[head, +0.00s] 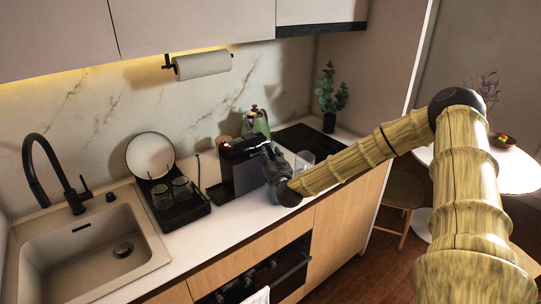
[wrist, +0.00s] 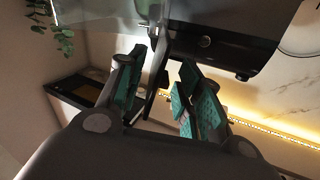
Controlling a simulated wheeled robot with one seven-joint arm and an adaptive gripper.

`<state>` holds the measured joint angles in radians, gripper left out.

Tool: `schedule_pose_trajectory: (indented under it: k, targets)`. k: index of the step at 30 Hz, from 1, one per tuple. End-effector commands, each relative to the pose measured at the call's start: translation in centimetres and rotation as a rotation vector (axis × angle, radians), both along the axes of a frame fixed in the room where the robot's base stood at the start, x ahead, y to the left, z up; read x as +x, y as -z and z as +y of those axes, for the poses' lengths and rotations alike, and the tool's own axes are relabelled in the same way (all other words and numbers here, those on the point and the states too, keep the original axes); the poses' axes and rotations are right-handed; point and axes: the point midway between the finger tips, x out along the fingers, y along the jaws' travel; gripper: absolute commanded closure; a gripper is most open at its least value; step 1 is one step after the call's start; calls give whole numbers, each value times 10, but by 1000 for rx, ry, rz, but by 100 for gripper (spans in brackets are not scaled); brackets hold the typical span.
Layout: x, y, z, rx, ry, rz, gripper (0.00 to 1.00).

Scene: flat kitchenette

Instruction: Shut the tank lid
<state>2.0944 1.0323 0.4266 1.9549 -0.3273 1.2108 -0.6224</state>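The black coffee machine (head: 243,165) stands on the counter, left of my gripper (head: 274,163). A clear, glass-like piece (head: 304,160) shows just right of the gripper; I cannot tell whether it is the tank. In the wrist view, the dark machine body (wrist: 215,45) fills the upper right. My gripper (wrist: 162,98) has its teal-padded fingers apart. A thin dark upright piece (wrist: 154,82) shows in the gap between them; it may be the tank lid, and I see no clear contact with the pads. The lid cannot be made out in the head view.
A black dish rack (head: 178,207) with glasses and a round plate (head: 150,155) stands left of the machine, beside the sink (head: 95,245). A green kettle (head: 258,122) stands behind it. A dark hob (head: 308,141) and potted plant (head: 330,95) are at the far right.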

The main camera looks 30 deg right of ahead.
Motion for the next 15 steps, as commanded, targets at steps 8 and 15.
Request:
schedule_pose_trajectory:
  k: [8, 15]
  targets:
    - [1, 0, 0, 0, 0, 0, 65]
    - [1, 0, 0, 0, -1, 0, 100]
